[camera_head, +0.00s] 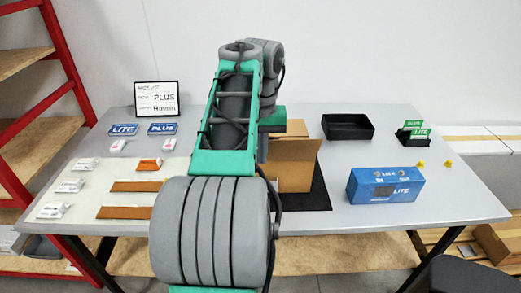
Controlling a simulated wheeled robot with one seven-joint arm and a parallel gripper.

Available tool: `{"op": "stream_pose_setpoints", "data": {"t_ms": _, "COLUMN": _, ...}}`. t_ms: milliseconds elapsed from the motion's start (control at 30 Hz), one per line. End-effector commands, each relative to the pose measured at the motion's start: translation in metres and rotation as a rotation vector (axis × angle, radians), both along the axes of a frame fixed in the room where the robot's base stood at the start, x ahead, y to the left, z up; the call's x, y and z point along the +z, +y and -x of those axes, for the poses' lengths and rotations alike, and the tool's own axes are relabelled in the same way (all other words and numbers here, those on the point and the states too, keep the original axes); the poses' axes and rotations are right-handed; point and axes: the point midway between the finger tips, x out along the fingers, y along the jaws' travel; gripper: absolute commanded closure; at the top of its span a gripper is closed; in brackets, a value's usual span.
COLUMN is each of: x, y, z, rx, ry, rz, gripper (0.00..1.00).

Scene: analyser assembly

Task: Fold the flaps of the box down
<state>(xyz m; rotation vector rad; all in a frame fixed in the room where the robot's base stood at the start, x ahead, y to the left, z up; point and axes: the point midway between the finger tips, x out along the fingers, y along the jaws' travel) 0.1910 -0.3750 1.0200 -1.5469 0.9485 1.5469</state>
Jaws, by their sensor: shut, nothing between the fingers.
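The brown cardboard box (294,177) stands on a dark mat (316,195) right of the table's middle. My arm covers its left part. A lighter piece of cardboard shows along its top right, but I cannot tell clearly which flaps are up or down. My arm reaches over the table just left of the box. My gripper is hidden behind the arm's own links, so its fingers and its contact with the box do not show.
A blue LITE box (385,185) stands right of the mat on the table (440,209). Behind it is an empty black tray (347,127). A black holder with green cards (414,133) is at the back right. Packets (54,210), brown strips (136,186) and a sign (157,98) are left.

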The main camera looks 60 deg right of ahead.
Motion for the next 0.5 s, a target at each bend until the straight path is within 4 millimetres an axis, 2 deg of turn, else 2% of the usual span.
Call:
{"op": "stream_pose_setpoints", "data": {"t_ms": 400, "x": 0.0003, "y": -0.0004, "z": -0.0002, "rx": 0.000, "ry": 0.000, "rz": 0.000, "gripper": 1.00}}
{"op": "stream_pose_setpoints", "data": {"t_ms": 500, "x": 0.0048, "y": -0.0064, "z": -0.0031, "rx": 0.000, "ry": 0.000, "rz": -0.001, "gripper": 1.00}}
